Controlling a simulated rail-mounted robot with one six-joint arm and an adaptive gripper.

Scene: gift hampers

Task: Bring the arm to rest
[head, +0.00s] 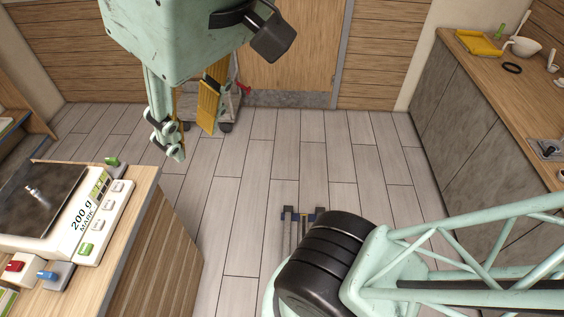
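My gripper (194,141) hangs from the mint-green arm end at the upper left of the head view. Its two fingers point down, with yellow pads on their inner sides. They stand apart, and the floor and a cart behind show between them. I see nothing held. The gripper appears in front of the far floor, beyond the left counter in the picture. My arm's black joint and lattice link show at the lower right.
A scale (105,222) marked 200 g stands on the left wooden counter (146,203). A small wheeled cart (228,108) stands by the far door (300,45). The right counter (487,70) holds a yellow cloth-like item (477,43) and a white bowl (523,47).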

